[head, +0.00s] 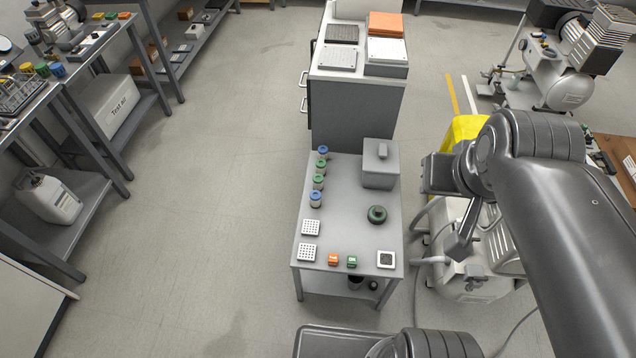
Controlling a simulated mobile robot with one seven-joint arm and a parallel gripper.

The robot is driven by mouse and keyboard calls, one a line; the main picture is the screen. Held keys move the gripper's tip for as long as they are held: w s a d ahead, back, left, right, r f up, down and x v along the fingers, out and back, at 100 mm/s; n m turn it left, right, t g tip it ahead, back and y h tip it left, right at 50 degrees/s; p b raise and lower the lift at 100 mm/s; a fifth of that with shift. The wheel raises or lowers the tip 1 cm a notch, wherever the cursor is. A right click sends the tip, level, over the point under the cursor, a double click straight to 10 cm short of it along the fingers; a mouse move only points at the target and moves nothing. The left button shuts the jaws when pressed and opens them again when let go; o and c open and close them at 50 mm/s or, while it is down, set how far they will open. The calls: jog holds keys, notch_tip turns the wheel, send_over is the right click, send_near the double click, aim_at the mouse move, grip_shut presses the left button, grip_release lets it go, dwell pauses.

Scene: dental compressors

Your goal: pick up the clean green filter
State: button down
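Several green things stand on the small grey table (345,228); I cannot tell which is the clean green filter. Two green-topped cylinders (319,181) stand in a row with two blue-topped cylinders (315,198) along the left edge. A small green block (352,261) sits beside an orange block (333,258) near the front edge. A dark green ring-shaped piece (377,214) lies right of centre. My gripper (458,243) appears to hang right of the table, apart from these things. Its fingers are too unclear to tell open from shut.
A lidded grey box (379,165) stands at the table's back right. Two white perforated squares (311,227) lie at left, a dark-centred white square (386,259) at front right. A white machine (470,275) stands close on the right. Floor left of the table is clear.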

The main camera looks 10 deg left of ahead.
jog(key=c, duration=0.8)
grip_release()
